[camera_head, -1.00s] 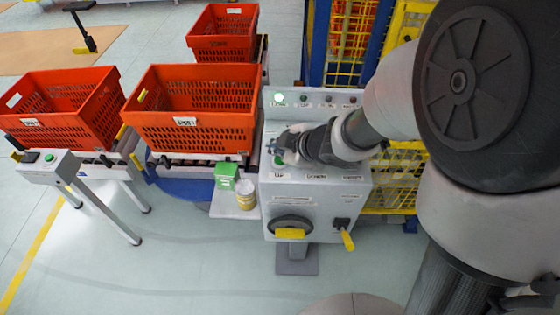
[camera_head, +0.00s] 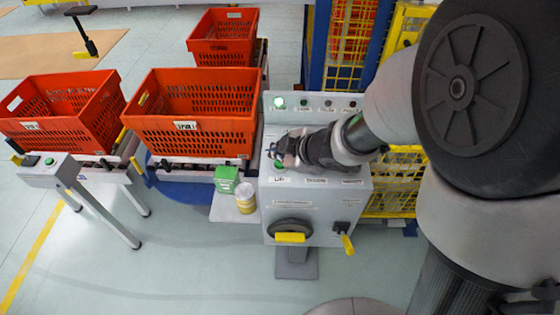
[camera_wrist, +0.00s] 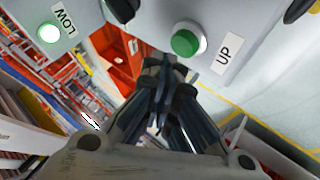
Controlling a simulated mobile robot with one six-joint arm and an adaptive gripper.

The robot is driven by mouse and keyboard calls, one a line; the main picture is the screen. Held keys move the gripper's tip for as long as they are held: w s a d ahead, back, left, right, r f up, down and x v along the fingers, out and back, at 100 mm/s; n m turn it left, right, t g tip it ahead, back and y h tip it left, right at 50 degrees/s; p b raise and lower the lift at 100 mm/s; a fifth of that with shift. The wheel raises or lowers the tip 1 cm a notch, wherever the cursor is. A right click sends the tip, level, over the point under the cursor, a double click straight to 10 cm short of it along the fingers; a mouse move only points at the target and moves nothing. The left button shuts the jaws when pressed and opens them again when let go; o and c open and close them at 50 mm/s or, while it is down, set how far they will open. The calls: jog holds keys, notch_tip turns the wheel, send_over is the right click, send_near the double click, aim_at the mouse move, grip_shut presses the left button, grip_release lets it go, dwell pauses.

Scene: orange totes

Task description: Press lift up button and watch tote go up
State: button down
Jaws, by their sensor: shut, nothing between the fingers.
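The grey control panel (camera_head: 350,200) stands right of the totes. Its green UP button (camera_head: 280,165) also shows large in the wrist view (camera_wrist: 186,42), beside the UP label. My gripper (camera_head: 273,151) is shut and empty, over the panel near this button. In the wrist view its closed fingertips (camera_wrist: 165,65) lie just below and left of the button in the picture; a gap to it cannot be judged. An orange tote (camera_head: 205,137) sits on the conveyor left of the panel. The LOW lamp is lit in the wrist view (camera_wrist: 48,33).
A second orange tote (camera_head: 72,138) is at left and a third (camera_head: 222,52) behind. A small stand (camera_head: 48,172) with a green button is at far left. A green box (camera_head: 227,179) and a yellow-labelled jar (camera_head: 246,204) sit beside the panel. Yellow mesh fencing (camera_head: 400,165) is behind.

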jog(key=shift+f, duration=0.1)
jog(key=shift+f+b, duration=0.3)
